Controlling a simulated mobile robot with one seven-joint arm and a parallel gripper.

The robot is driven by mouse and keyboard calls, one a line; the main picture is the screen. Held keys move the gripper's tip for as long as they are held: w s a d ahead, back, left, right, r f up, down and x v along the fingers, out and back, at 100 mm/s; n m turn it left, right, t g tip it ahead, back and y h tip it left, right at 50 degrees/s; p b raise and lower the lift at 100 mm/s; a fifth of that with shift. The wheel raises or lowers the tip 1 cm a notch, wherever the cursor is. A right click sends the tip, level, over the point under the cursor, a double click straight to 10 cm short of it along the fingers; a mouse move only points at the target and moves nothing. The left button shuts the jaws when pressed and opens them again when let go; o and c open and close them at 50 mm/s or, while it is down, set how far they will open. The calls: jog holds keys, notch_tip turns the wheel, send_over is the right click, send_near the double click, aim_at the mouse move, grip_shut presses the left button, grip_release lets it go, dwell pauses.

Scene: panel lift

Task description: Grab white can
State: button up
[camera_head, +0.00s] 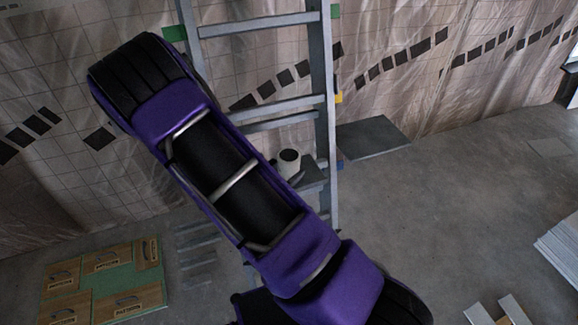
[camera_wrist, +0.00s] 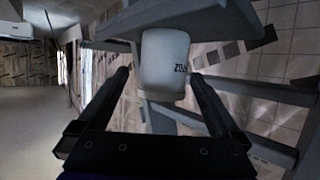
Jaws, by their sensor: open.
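The white can (camera_wrist: 165,64) is in the upper middle of the wrist view, with dark lettering on its side. It rests against a grey shelf or ladder step (camera_wrist: 185,20). My gripper (camera_wrist: 160,80) is open, with one dark finger on each side of the can in the picture. I cannot tell whether the can lies fully between the fingertips or just beyond them. In the head view the can (camera_head: 289,158) is a small white cylinder with a dark top beside the ladder, partly hidden by my purple arm.
A grey metal ladder (camera_head: 325,70) stands close around the can, its rungs and rails near my arm. A tiled wall (camera_head: 420,90) under plastic sheeting is behind. Boxes (camera_head: 105,262) lie at lower left. White panels (camera_head: 562,245) lie at right. The floor at right is mostly clear.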

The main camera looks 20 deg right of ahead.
jog(key=shift+x, duration=3.5)
jog(key=shift+w+a+r, duration=0.15)
jog(key=shift+w, duration=0.05)
jog(key=c, duration=1.4)
